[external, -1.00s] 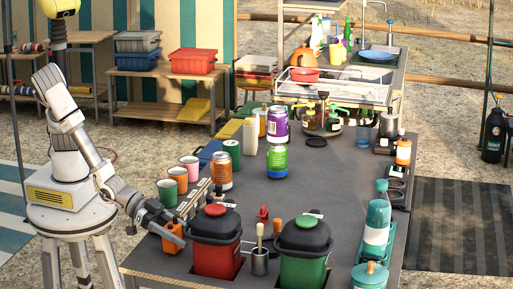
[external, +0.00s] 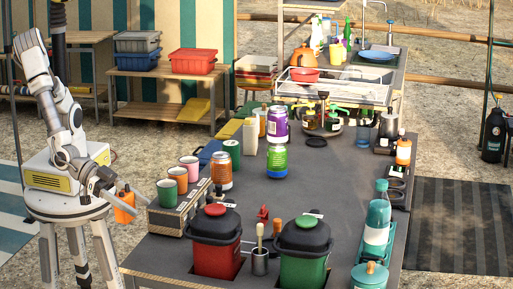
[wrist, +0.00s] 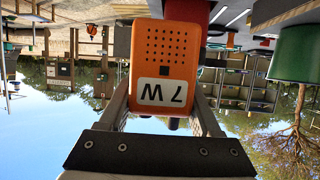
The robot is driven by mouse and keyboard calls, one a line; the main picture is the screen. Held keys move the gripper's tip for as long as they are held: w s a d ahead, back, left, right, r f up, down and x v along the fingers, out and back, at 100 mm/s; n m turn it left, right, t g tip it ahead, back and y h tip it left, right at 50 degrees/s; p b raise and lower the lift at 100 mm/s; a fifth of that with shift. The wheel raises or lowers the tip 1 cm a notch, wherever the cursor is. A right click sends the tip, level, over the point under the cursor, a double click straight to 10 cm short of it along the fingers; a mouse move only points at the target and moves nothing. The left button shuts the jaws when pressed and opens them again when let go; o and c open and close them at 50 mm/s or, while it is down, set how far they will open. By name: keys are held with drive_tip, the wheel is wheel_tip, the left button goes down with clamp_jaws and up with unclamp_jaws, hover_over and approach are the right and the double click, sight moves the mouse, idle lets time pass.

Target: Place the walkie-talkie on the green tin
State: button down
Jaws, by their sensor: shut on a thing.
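My gripper (external: 120,193) is shut on the orange walkie-talkie (external: 124,210) and holds it in the air just off the left edge of the table. In the wrist view the walkie-talkie (wrist: 165,55) sits between the two fingers, its speaker holes and an upside-down white label facing the camera. A dark green tin (external: 231,153) stands upright on the table's left side, behind the orange-and-silver can, well beyond my gripper. Its top looks clear.
An orange-and-silver can (external: 221,172) stands before the tin. Red (external: 215,258) and green lidded bins fill the front. The table's middle is clear.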

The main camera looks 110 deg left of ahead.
wheel_tip(320, 180, up, 14)
drive_tip(key=w+a+n+g+y+p, duration=0.1)
drive_tip(key=w+a+n+y, duration=0.25)
drive_tip(key=a, duration=0.65)
drive_tip(key=w+a+n+y+p, duration=0.1)
drive_tip(key=w+a+n+y, duration=0.2)
drive_tip(key=a, duration=0.6)
drive_tip(key=w+a+n+g+y+p, duration=0.1)
drive_tip(key=w+a+n+y, duration=0.2)
drive_tip(key=a, duration=0.7)
drive_tip(key=s+a+n+g+y+p, duration=0.25)
drive_tip(key=a+n+g+y, duration=0.3)
drive_tip(key=a, duration=1.85)
drive_tip(key=a+f+h+b, duration=0.1)
drive_tip(key=a+f+b, duration=0.4)
drive_tip(key=a+f, duration=0.7)
wheel_tip(320, 180, down, 4)
drive_tip(key=shift+s+r+g+b, duration=0.15)
drive_tip(key=shift+s+g+b, duration=0.15)
drive_tip(key=shift+s+g, duration=0.15)
